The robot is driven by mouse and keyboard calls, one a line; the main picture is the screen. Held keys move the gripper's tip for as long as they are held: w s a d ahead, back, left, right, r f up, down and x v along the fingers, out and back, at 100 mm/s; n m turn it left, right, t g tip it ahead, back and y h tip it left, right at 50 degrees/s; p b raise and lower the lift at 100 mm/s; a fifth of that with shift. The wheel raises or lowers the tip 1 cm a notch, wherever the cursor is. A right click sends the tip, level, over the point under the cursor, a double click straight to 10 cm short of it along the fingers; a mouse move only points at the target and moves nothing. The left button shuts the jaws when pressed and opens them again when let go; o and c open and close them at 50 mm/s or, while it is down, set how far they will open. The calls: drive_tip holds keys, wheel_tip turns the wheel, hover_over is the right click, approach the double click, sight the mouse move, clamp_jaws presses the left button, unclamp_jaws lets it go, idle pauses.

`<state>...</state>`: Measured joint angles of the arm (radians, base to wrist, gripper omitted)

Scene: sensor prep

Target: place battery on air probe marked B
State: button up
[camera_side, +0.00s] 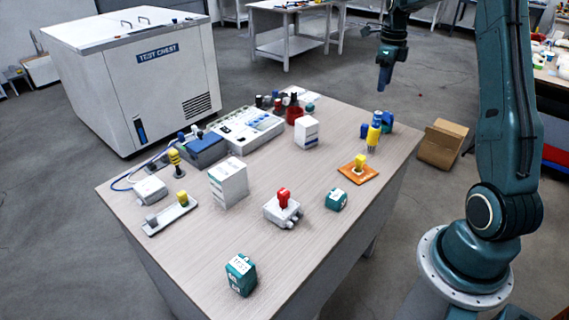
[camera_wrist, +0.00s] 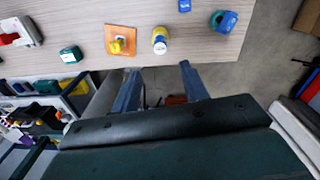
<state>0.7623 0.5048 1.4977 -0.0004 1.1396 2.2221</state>
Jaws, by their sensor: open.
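My gripper (camera_side: 384,82) hangs empty above the far right of the table. In the wrist view its two fingers (camera_wrist: 160,68) are spread, with nothing between them. A teal block with a pale marked face (camera_side: 241,274) stands at the near edge, and a smaller teal block (camera_side: 337,199) lies farther back; it also shows in the wrist view (camera_wrist: 71,54). A yellow and blue upright cylinder (camera_side: 374,134) stands near the right edge, also in the wrist view (camera_wrist: 160,42). I cannot tell which thing is the battery or the probe marked B; markings are too small to read.
An orange plate with a yellow knob (camera_side: 347,175) and a white box with a red knob (camera_side: 283,213) stand nearby. A blue object (camera_side: 388,122) is beside the cylinder. White boxes (camera_side: 228,182) and instruments (camera_side: 250,130) fill the far left. The near right of the table (camera_side: 310,250) is clear.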

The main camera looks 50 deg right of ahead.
drive_tip(key=shift+a, duration=0.1)
drive_tip(key=s+a+r+n+t, duration=0.1)
drive_tip(key=a+r+n, duration=0.2)
drive_tip(key=a+n, duration=0.3)
drive_tip(key=s+a+r+n+t+h, duration=0.1)
drive_tip(key=s+a+r+n, duration=0.1)
drive_tip(key=a+r+n, duration=0.45)
drive_tip(key=s+a+r+n+t, duration=0.1)
drive_tip(key=a+n, duration=0.3)
drive_tip(key=a, duration=0.4)
drive_tip(key=s+a+f+n+t+y, duration=0.1)
drive_tip(key=s+a+f+n+t, duration=0.1)
drive_tip(key=s+a+n, duration=1.1)
drive_tip(key=shift+s+a+f+n+t, duration=0.15)
drive_tip(key=shift+s+a+n+t, duration=0.35)
drive_tip(key=shift+n, duration=1.85)
drive_tip(key=shift+s+d, duration=0.1)
